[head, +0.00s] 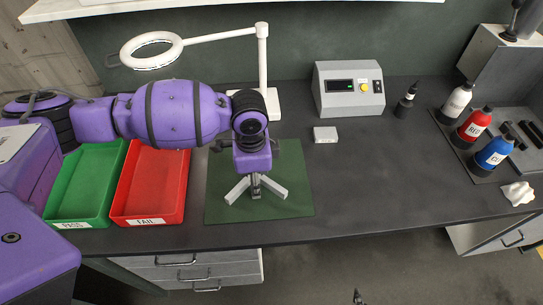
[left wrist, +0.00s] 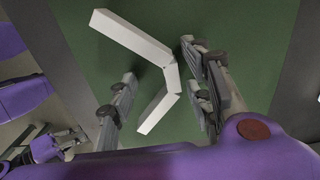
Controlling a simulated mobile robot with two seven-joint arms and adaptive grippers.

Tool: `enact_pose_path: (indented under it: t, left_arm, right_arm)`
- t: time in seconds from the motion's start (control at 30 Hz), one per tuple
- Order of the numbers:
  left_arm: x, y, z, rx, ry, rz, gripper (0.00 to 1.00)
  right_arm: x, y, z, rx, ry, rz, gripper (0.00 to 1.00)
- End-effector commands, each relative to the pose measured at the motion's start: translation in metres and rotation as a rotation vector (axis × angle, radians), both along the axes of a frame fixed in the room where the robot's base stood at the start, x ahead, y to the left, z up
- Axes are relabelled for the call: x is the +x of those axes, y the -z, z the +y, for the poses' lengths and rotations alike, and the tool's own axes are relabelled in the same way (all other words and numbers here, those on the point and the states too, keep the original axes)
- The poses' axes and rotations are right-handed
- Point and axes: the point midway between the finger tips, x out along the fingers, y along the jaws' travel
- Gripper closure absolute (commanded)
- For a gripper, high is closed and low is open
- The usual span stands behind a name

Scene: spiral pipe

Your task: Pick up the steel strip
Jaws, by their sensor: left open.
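The steel strip is a pale grey, bent piece on the green mat (head: 296,170). In the head view its two limbs spread out to either side below my left gripper (head: 256,188), and one limb (head: 272,189) shows on the right. In the left wrist view the strip (left wrist: 135,40) has a long limb, a short middle part and a shorter limb. My left gripper (left wrist: 160,62) is open, pointing down, with its fingers on either side of the strip's middle. Contact cannot be told. A small dark tip at the bottom edge of the head view looks like my right gripper (head: 358,297); its jaws are unclear.
A green PASS tray (head: 62,215) and a red FAIL tray (head: 179,208) stand left of the mat. A magnifier lamp (head: 263,70), a grey meter box (head: 348,105) and a small white block (head: 325,134) stand behind. Bottles (head: 472,127) stand at right. The bench right of the mat is clear.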

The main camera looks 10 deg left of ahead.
Motion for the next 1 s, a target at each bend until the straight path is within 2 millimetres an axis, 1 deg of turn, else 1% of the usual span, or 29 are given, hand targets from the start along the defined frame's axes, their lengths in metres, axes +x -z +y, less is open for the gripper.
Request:
enact_pose_path:
  t: [0.03,0.2,0.5,0.57,0.8,1.0]
  left_arm:
    - [0.0,0.002,0.0,0.0,0.0,0.0,0.54]
    - [0.0,0.002,0.0,-0.001,0.0,0.0,0.54]
    - [-0.001,0.002,0.0,0.0,0.0,0.001,0.94]
    - [-0.001,0.002,0.0,-0.001,0.0,0.002,1.0]
    - [-0.001,0.002,0.0,-0.001,0.001,0.003,1.0]
    - [-0.001,0.002,-0.001,-0.002,0.001,0.0,1.0]
  right_arm:
    - [0.002,0.0,0.001,0.002,0.001,-0.003,1.0]
    - [0.003,-0.001,0.003,0.005,0.004,-0.005,1.0]
    - [-0.002,0.001,0.002,0.006,0.007,0.004,1.0]
    - [-0.004,0.001,0.002,0.005,0.007,0.007,1.0]
    - [-0.009,0.003,-0.001,-0.001,0.003,0.015,1.0]
    - [-0.01,0.003,-0.003,-0.005,-0.002,0.016,1.0]
